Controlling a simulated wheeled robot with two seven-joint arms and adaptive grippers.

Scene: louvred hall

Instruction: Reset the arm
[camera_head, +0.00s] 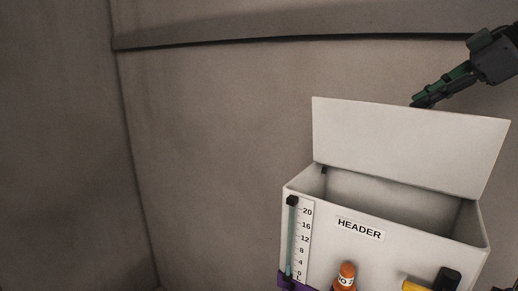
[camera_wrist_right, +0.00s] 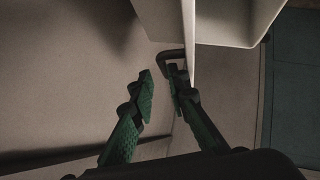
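My right gripper (camera_head: 420,102) is at the upper right, its fingertips at the top edge of the raised white lid (camera_head: 400,140), partly hidden behind it. In the right wrist view the gripper (camera_wrist_right: 161,88) has its two green-padded fingers apart, with nothing between them. My left gripper is in neither view.
The white box labelled HEADER (camera_head: 359,230) stands open at lower right, with a level gauge (camera_head: 291,240) on its front. An orange bottle-like part (camera_head: 346,275), a yellow part (camera_head: 415,287) and a black part (camera_head: 447,279) show below. The left side is bare wall.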

